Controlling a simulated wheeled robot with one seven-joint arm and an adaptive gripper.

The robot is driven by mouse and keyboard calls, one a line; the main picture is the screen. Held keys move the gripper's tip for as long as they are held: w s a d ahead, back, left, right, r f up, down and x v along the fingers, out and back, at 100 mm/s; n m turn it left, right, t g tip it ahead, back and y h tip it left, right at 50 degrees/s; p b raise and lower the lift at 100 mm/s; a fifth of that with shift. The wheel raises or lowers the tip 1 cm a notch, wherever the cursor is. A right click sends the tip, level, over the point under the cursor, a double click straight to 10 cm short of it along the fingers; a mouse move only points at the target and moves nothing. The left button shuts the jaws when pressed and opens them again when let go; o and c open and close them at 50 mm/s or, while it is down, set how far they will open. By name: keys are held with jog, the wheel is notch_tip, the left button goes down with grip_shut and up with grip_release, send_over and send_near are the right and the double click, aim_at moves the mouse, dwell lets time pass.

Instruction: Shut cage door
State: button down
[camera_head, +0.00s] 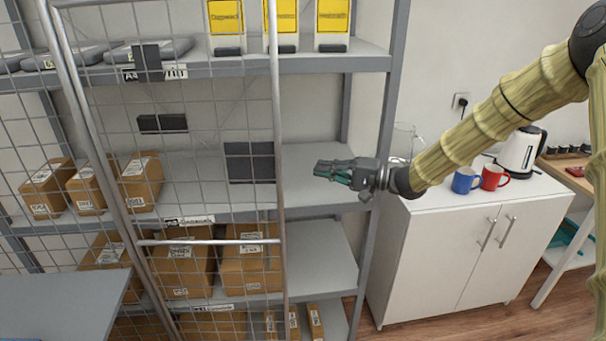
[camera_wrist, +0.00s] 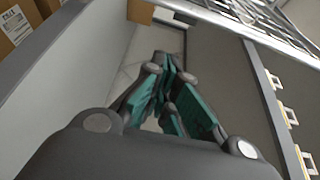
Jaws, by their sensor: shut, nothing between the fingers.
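The cage door (camera_head: 276,110) is wire mesh in a grey tube frame. It stands in front of the left part of the shelves, and the right part of the shelves is uncovered. A dark plate (camera_head: 250,162) shows by its right upright. My gripper (camera_head: 320,170) is just right of that upright, at middle-shelf height, with its fingers pointing left. It is shut and empty, and I cannot tell whether it touches the door. In the wrist view my gripper (camera_wrist: 165,70) shows its teal finger pads together, with mesh (camera_wrist: 275,22) at the upper right.
The shelf rack (camera_head: 380,130) holds cartons (camera_head: 140,180) behind the mesh and yellow-labelled boxes (camera_head: 284,20) on top. A white cabinet (camera_head: 440,245) with a blue mug (camera_head: 465,181), a red mug (camera_head: 493,177) and a kettle (camera_head: 521,150) stands right. A grey tabletop (camera_head: 60,305) is at lower left.

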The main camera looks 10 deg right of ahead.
jog(key=a+p, duration=0.3)
jog(key=a, duration=0.6)
dwell(0.4)
